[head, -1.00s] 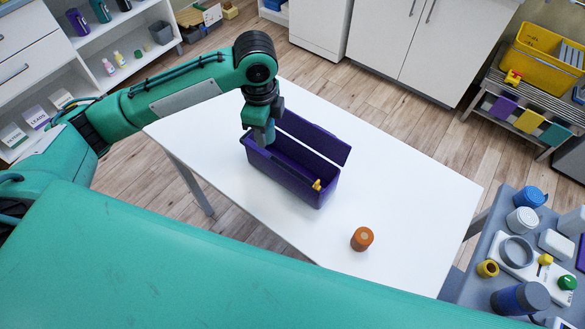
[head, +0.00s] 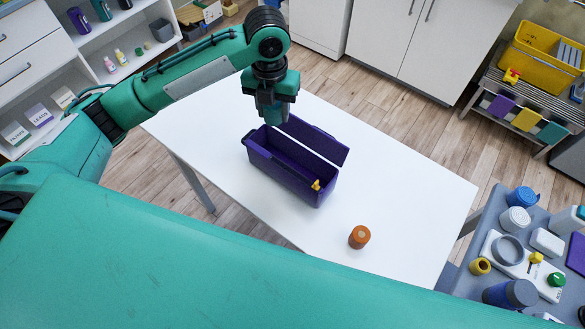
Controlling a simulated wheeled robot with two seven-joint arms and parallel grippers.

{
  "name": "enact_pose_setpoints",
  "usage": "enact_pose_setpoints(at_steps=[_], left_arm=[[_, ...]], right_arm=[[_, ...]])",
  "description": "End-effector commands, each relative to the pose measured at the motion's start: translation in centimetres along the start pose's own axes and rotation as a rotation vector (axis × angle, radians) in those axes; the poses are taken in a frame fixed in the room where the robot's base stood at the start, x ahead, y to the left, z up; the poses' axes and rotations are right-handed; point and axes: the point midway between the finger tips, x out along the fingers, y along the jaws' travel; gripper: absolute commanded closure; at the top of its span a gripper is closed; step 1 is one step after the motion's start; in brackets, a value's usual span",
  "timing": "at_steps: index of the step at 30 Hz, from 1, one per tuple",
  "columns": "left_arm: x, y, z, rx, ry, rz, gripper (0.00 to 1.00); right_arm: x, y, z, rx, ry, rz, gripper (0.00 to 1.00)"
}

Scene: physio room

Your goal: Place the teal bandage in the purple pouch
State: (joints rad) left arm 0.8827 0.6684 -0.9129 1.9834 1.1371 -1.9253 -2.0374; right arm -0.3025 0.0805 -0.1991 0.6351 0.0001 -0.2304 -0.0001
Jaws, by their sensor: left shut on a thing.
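The purple pouch (head: 290,182) stands open on the white table, a long box shape with its lid raised along the far side. My left gripper (head: 271,116) is above the pouch's left end, pointing down and apart from the pouch. It is shut on a small teal thing at its fingertips, which fits the teal bandage; my fingers hide most of it. My right gripper is not in view.
An orange roll (head: 359,237) stands on the white table (head: 410,200) right of the pouch. The table's right part is otherwise clear. A grey-blue cart (head: 470,250) with jars and lids stands at the right.

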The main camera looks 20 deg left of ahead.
Motion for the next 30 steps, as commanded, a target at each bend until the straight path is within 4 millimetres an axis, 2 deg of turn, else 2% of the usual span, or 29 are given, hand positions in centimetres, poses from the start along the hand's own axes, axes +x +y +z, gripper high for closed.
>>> enact_pose_setpoints(at_steps=[6, 12, 17, 24, 30], left_arm=[[-0.8, -0.2, 0.4, 0.224, 0.0, -0.001, 0.82], [-0.1, -0.3, 0.4, 0.296, 0.004, -0.001, 0.82], [3.3, -0.3, 0.3, 0.298, 0.009, -0.001, 0.82], [9.8, -0.2, 0.2, 0.296, 0.008, 0.0, 0.82], [13.8, -0.2, 0.3, 0.297, 0.005, -0.001, 0.82]], right_arm=[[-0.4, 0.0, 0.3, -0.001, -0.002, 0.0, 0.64], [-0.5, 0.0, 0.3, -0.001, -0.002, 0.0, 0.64], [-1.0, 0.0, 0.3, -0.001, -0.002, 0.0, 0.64], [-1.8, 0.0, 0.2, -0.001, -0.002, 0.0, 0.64], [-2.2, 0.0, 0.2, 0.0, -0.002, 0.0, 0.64]])
